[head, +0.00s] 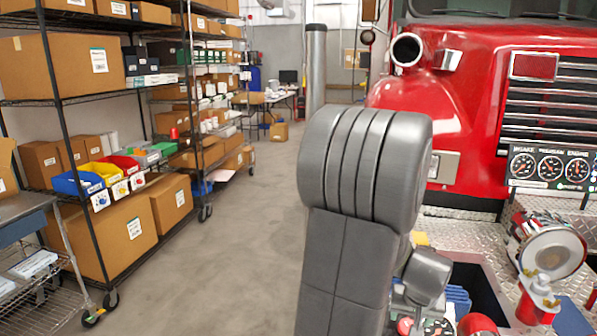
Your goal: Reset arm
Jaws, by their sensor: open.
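My grey arm (365,200) stands upright in the middle of the head view, with its rounded joint at the top. A smaller grey part (425,275) of my arm shows to the right, low down. My gripper's fingers do not show in this view, so I cannot see where they are or whether they hold anything.
A red fire truck (465,90) with a gauge panel (550,168) fills the right. A red bottle (538,300) and other items sit low right on the diamond-plate bumper (455,225). Shelves with boxes (65,65) line the left. The floor (235,240) between is clear.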

